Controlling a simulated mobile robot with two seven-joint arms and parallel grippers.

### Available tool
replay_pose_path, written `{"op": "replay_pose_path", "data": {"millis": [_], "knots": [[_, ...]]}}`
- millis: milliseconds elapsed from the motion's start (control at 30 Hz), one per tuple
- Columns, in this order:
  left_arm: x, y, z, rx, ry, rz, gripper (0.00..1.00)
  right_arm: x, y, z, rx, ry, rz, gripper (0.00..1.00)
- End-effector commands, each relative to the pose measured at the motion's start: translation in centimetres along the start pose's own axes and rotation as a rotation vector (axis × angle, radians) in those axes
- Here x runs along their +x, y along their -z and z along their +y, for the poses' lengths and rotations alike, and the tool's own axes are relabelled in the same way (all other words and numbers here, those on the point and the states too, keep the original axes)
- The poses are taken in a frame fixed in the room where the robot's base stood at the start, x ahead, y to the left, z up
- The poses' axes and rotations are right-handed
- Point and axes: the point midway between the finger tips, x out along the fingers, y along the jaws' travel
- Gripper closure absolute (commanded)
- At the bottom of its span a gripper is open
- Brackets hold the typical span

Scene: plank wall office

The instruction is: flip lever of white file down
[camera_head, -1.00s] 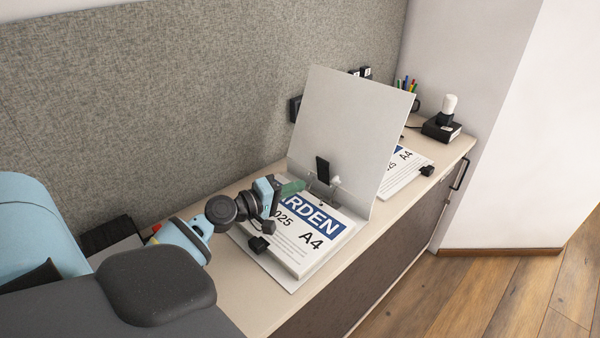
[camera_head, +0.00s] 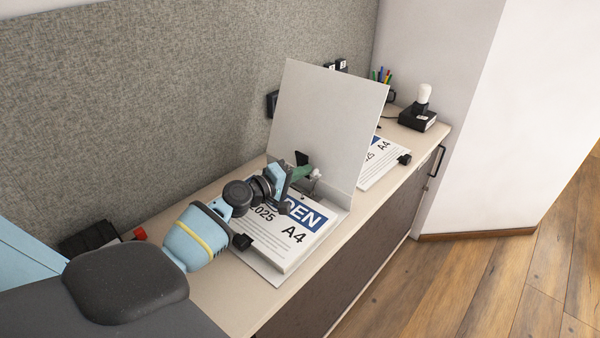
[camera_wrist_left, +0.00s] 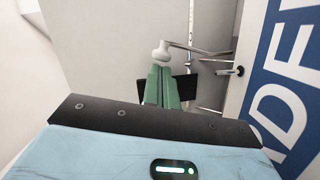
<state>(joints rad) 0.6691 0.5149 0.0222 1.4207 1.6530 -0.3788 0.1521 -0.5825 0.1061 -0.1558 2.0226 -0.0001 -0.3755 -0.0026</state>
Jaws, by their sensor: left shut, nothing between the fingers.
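The white file (camera_head: 330,115) stands open on the counter, its cover upright and a stack of printed paper (camera_head: 290,235) lying on its base. The lever shows in the left wrist view as metal rods with a white rounded knob (camera_wrist_left: 161,52); in the head view the knob (camera_head: 315,174) is small, beside a dark clip plate (camera_head: 302,158). My left gripper (camera_head: 304,171) has green fingers, shut and empty, at the lever. In the left wrist view its fingertips (camera_wrist_left: 161,72) are right by the knob; whether they touch cannot be told. My right gripper is not in view.
A second paper stack (camera_head: 380,160) lies behind the cover. A black box with a white-topped object (camera_head: 420,115) and a pen holder (camera_head: 385,85) stand at the far end. The grey partition (camera_head: 150,110) borders the counter (camera_head: 225,285). A black box (camera_head: 90,238) lies near my arm.

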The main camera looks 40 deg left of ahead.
Motion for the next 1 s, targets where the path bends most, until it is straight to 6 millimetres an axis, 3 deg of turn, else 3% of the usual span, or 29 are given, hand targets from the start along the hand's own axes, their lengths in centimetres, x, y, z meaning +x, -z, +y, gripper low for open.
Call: {"op": "replay_pose_path", "data": {"millis": [767, 1000], "knots": [[0.2, -1.0, 0.6, 0.114, 0.026, -0.001, 1.00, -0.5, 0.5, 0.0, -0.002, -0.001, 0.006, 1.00], [0.5, -2.0, 1.3, 0.232, 0.052, 0.000, 1.00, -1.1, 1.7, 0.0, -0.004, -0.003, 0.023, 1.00]]}}
